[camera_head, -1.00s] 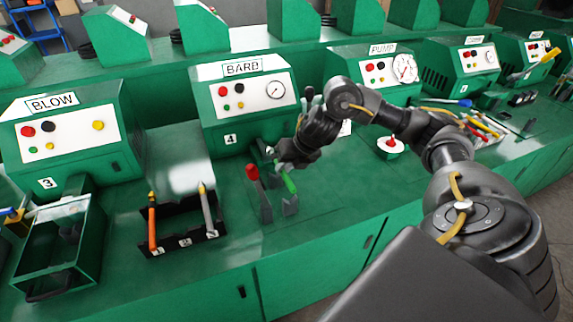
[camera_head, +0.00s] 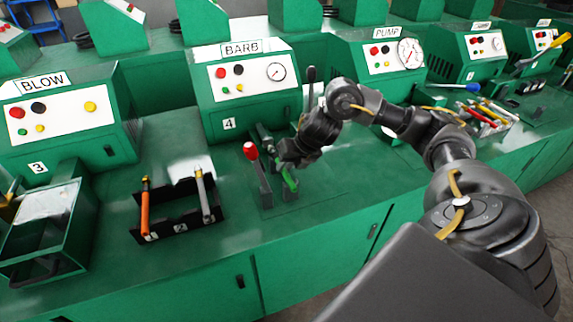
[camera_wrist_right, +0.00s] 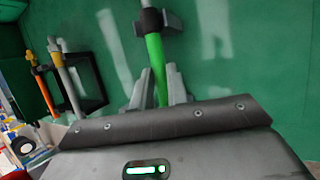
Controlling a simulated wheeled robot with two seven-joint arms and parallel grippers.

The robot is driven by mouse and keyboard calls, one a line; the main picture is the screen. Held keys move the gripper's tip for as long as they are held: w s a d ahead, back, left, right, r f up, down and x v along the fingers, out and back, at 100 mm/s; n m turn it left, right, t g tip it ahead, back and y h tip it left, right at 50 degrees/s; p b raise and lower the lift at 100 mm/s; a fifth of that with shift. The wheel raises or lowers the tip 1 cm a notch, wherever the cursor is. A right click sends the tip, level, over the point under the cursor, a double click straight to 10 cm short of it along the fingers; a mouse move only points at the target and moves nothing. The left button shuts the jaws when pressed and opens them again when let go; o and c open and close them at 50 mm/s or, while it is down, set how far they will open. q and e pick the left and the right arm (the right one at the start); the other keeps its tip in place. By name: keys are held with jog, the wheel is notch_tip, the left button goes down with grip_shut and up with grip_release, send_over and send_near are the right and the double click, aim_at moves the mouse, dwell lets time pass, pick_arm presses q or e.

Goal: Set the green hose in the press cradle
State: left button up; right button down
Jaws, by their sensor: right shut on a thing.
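The green hose (camera_head: 290,181) is a short bright green tube at the press in front of the BARB machine (camera_head: 241,85). My right gripper (camera_head: 286,165) is shut on it from above. The hose also shows in the right wrist view (camera_wrist_right: 156,68), running to a black collar (camera_wrist_right: 152,22). Grey tapered pieces stand on both sides of it there; I cannot tell whether they are cradle or fingers. In the head view the hose's lower end is at the grey press cradle (camera_head: 291,193); whether it rests in it is unclear. My left gripper is out of view.
A red-knobbed lever (camera_head: 251,151) stands just left of the cradle. A black rack (camera_head: 180,227) farther left holds an orange hose (camera_head: 145,212) and a grey hose (camera_head: 204,196). The bench front right of the cradle is clear.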

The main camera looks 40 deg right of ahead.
jog(key=c, duration=1.4)
grip_release()
jog(key=shift+a+f, duration=0.1)
jog(key=shift+f, duration=0.05)
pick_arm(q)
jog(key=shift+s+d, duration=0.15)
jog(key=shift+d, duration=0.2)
pick_arm(e)
jog(key=shift+o, duration=0.5)
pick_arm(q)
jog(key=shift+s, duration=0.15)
pick_arm(e)
jog(key=shift+s+r, duration=0.15)
jog(key=shift+r, duration=0.3)
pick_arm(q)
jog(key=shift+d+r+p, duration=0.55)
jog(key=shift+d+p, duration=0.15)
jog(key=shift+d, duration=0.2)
pick_arm(e)
jog(key=v, duration=1)
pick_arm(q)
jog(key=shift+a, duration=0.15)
pick_arm(e)
jog(key=shift+f, duration=0.1)
